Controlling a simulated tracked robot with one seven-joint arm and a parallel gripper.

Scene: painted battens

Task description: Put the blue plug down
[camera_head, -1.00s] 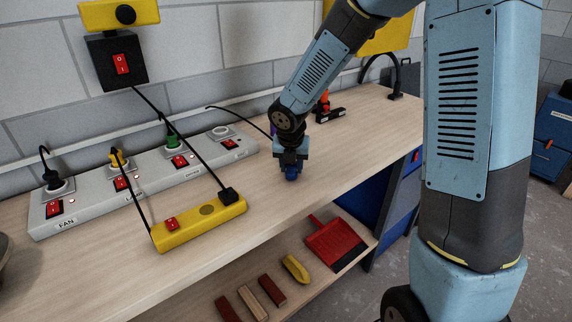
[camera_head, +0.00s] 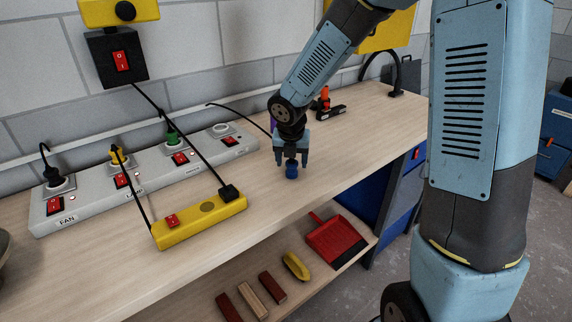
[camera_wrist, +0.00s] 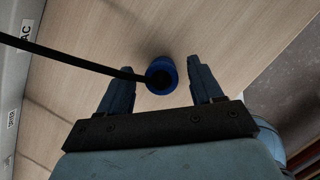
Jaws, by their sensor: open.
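The blue plug (camera_head: 291,170) stands on the wooden bench top, right of the grey socket strip. My gripper (camera_head: 292,168) is open directly above and around the plug. In the wrist view its two fingers (camera_wrist: 160,84) are spread to either side, with a gap between each finger and the plug.
The grey socket strip (camera_head: 100,186) with black, yellow and green plugs lies along the wall. A yellow extension block (camera_head: 200,222) lies before it. Orange-and-black tool (camera_head: 327,104) stands behind my gripper. A lower shelf holds a red dustpan (camera_head: 336,243). Bench around the plug is clear.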

